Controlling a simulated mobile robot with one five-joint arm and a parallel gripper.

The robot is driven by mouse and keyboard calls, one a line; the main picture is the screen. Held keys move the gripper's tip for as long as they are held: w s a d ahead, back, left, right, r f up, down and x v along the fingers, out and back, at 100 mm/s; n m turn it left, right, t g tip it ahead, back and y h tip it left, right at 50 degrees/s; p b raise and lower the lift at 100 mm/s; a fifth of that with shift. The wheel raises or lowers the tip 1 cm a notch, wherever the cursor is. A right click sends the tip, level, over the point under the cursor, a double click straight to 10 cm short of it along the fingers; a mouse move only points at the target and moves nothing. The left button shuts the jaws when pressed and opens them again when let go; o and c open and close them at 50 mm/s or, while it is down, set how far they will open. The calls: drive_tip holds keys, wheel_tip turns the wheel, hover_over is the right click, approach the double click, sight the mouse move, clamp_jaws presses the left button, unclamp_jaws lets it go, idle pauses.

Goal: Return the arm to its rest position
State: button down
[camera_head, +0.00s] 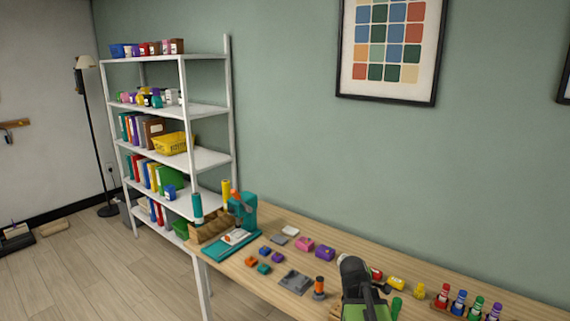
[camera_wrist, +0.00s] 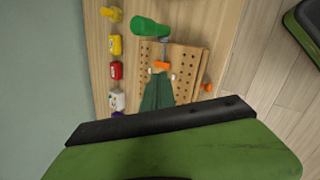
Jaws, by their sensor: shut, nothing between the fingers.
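My gripper (camera_wrist: 158,92) shows in the wrist view as dark green fingers that meet, shut and empty. They point over a wooden pegboard block (camera_wrist: 190,72) on the workbench. A green-handled tool (camera_wrist: 150,27) with a metal shaft lies just beyond the fingertips, with a small orange piece near its end. I cannot tell whether the fingers touch that orange piece. In the head view my arm (camera_head: 357,280), dark and green, stands over the front of the bench, and the fingertips are hidden.
A white shelf unit (camera_head: 207,157) stands at back left. Open floor (camera_head: 90,275) lies left of the bench.

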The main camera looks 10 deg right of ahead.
drive_tip(key=w+a+f+m+y, duration=0.1)
drive_tip(key=a+f+y, duration=0.1)
drive_tip(key=a, duration=1.3)
drive_tip(key=s+a+f+m+g+y, duration=0.1)
drive_tip(key=s+a+m, duration=0.2)
drive_tip(key=a+m, duration=0.2)
drive_tip(key=s+a+m+g+y, duration=0.2)
drive_tip(key=s+a+m, duration=0.2)
drive_tip(key=a, duration=0.3)
drive_tip(key=shift+s+f+m+y, duration=0.15)
drive_tip(key=shift+f+m+y, duration=0.2)
drive_tip(key=shift+m, duration=0.35)
